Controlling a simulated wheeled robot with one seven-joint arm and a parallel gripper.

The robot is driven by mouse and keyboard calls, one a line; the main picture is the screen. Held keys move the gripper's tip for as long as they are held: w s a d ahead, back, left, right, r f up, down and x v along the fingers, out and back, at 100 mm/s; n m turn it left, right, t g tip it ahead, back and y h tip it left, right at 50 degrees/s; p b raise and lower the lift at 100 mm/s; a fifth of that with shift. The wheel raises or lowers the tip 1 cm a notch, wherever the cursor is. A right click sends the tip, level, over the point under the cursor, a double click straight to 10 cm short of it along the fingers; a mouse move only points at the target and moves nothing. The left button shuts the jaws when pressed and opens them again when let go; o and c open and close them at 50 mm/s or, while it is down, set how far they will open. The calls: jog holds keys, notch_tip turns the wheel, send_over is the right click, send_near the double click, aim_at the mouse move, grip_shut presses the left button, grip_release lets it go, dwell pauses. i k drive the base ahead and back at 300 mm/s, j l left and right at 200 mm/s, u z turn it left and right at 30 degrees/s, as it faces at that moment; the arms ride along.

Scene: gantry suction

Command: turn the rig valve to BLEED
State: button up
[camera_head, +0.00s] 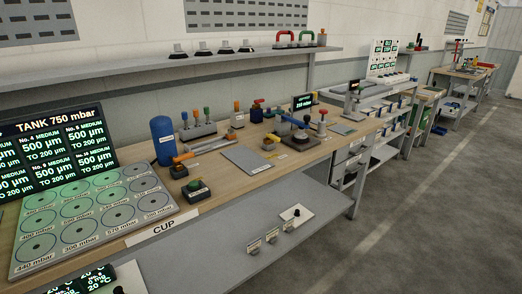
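Several valve-like fittings stand on the wooden workbench (225,190); I cannot tell which is the rig valve, and no BLEED label is readable. Farther right are a small yellow-orange fitting (270,141), a dark round device with blue parts (298,136) and a red-topped fitting (321,122). My gripper is not in view.
A tilted black display (60,150) reads TANK 750 mbar, behind a grey board of round cups (95,222). A lower shelf (225,245) juts out. The floor (420,220) is clear.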

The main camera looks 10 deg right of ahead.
aim_at(272, 136)
jog(key=i+j+z, duration=0.15)
jog(key=i, duration=0.45)
jog(key=i+j+z, duration=0.15)
jog(key=i, duration=0.4)
